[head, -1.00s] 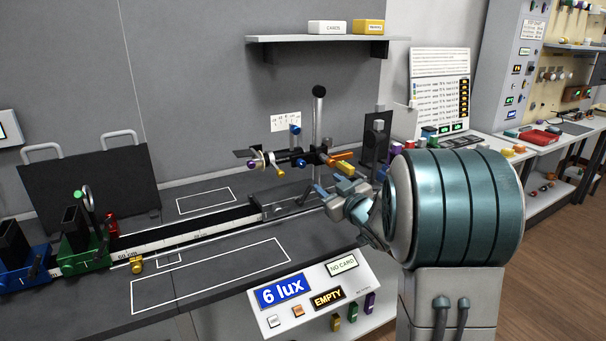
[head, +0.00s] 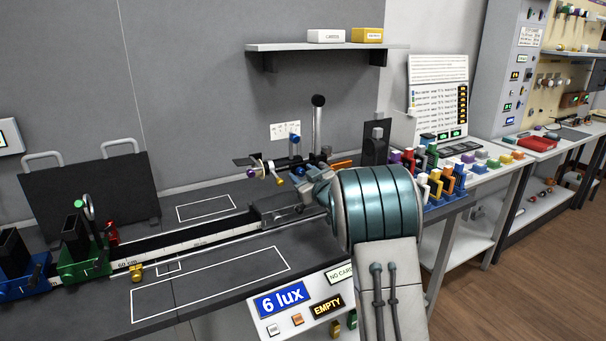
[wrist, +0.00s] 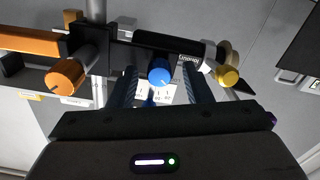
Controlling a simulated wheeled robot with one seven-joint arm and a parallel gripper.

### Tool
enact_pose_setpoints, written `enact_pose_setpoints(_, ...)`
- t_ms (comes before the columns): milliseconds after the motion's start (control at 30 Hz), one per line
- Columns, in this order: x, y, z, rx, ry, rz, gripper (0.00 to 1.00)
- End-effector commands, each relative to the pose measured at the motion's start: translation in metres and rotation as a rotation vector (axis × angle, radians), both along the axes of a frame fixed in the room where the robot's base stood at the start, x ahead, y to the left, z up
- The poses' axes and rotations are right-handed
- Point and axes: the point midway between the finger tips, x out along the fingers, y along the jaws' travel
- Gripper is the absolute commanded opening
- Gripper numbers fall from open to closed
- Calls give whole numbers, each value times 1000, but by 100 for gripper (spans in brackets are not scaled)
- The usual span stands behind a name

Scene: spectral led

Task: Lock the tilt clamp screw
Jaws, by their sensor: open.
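The clamp assembly on the upright post (head: 317,125) carries several coloured screws. In the wrist view a blue knob (wrist: 160,72) sits between the two fingers of my open gripper (wrist: 162,88); contact is not clear. An orange knob (wrist: 66,78) is left of the fingers and a yellow knob (wrist: 229,76) is right of them. None has a readable label, so I cannot tell which is the tilt clamp screw. In the head view my gripper (head: 304,178) is at the assembly's front and hides part of it. Another blue knob (head: 295,138) stands above the horizontal rod.
The long rail (head: 190,238) with green (head: 84,262) and blue carriages runs left. A dark upright plate (head: 376,145) stands right of the post. A shelf (head: 320,46) hangs above. A console reading 6 lux (head: 283,300) stands in front. The bench's outlined areas are bare.

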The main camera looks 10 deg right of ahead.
Motion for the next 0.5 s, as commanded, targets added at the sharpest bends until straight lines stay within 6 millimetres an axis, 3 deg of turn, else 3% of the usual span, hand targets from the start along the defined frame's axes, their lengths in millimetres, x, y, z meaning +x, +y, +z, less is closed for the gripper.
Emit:
enact_pose_setpoints(333, 4, 1, 0, 0, 1, -1, 45)
enact_pose_setpoints(367, 3, 1, 0, 0, 1, -1, 39)
enact_pose_setpoints(500, 3, 1, 0, 0, 1, -1, 0)
